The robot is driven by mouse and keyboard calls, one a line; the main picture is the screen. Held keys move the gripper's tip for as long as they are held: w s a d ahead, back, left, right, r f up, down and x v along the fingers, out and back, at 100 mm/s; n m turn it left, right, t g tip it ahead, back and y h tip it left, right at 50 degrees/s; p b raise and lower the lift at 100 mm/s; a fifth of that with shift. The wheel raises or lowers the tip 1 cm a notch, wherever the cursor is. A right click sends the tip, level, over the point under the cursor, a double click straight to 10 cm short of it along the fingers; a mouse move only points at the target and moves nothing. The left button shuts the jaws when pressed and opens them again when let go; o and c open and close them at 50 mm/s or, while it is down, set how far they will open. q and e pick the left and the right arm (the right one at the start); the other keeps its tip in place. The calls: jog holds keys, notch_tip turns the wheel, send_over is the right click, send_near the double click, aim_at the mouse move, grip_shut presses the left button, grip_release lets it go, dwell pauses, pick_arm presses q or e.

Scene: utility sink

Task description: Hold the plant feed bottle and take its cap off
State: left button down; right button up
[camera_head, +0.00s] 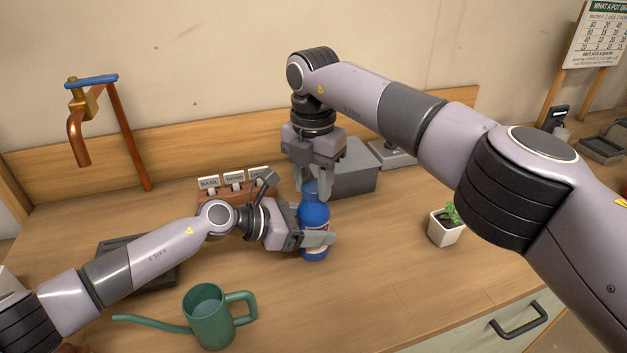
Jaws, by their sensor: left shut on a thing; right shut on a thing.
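The plant feed bottle (313,216) is blue with a pale label and stands upright on the wooden counter. My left gripper (318,240) is shut around its lower body from the left, and its fingers hide part of the label. My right gripper (313,188) points down from above and is shut on the dark blue cap (314,186) at the bottle's top. The fingers partly cover the cap, and I see no clear gap between cap and bottle.
A green watering can (209,318) stands at the front left. A grey box (350,170) is close behind the bottle, with a label rack (233,183) to its left. A small potted plant (443,228) stands right. A copper tap (80,130) is at the back left.

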jog(key=n, duration=0.6)
jog(key=shift+n, duration=0.3)
jog(key=n, duration=0.4)
jog(key=shift+n, duration=0.3)
jog(key=n, duration=0.4)
jog(key=shift+r+n, duration=0.1)
jog(key=shift+n, duration=0.3)
jog(key=n, duration=0.4)
jog(key=shift+n, duration=0.4)
jog(key=n, duration=0.4)
jog(key=shift+s+a+n, duration=0.1)
jog(key=shift+n, duration=0.2)
jog(key=n, duration=1.6)
